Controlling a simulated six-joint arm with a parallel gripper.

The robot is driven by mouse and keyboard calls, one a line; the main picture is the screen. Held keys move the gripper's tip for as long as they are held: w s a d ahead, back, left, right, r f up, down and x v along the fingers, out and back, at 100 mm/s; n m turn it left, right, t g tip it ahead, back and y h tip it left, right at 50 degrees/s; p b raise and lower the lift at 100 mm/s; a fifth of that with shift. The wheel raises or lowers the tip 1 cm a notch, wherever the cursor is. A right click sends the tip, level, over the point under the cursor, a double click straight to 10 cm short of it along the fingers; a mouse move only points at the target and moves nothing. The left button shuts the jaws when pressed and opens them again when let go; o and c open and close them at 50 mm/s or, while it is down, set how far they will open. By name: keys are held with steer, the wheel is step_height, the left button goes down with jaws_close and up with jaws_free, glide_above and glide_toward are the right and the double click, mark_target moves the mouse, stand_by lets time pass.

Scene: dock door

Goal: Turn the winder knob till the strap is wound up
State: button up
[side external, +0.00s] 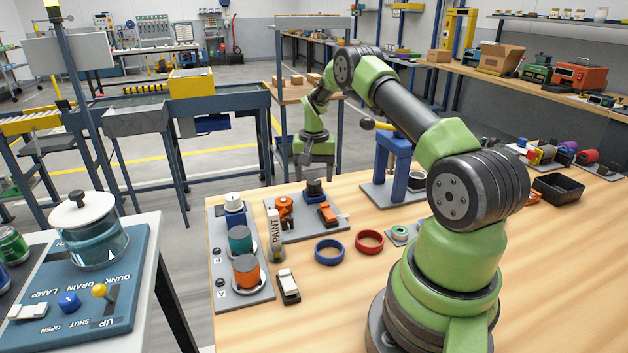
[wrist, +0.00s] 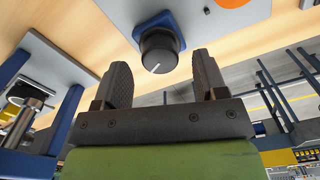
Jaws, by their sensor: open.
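The black winder knob (side external: 314,187) with its white pointer line stands on a blue base on a grey board (side external: 300,228) on the wooden bench. My gripper (side external: 314,176) hangs pointing down just above the knob. Its fingers are apart and empty in the wrist view (wrist: 160,70), not touching the knob as far as I can tell. Orange parts (side external: 285,207) sit on the same board. I cannot clearly make out the strap.
A blue stand (side external: 393,165) rises to the right. Blue (side external: 329,252) and red (side external: 369,242) rings lie in front.

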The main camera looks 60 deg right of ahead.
mark_target(311, 184)
step_height(311, 184, up, 8)
stand_by(0.5)
steer(key=n, duration=0.4)
steer(key=a+n+h, duration=0.1)
steer(key=n, duration=0.1)
steer(key=shift+f+n+g, duration=0.25)
steer(key=shift+n+g, duration=0.05)
steer(key=n, duration=0.3)
steer(key=shift+a+n+h, duration=0.25)
steer(key=shift+n+h, duration=0.15)
steer(key=f+n+h, duration=0.1)
steer(key=f+n, duration=0.2)
steer(key=n, duration=0.3)
steer(key=f+n, duration=0.3)
steer(key=n, duration=0.3)
steer(key=d+f+n+h, duration=0.1)
steer(key=f+n, duration=0.2)
steer(key=n, duration=0.3)
steer(key=shift+d+f+h, duration=0.1)
steer(key=shift+f+h, duration=0.1)
steer(key=shift+h, duration=0.1)
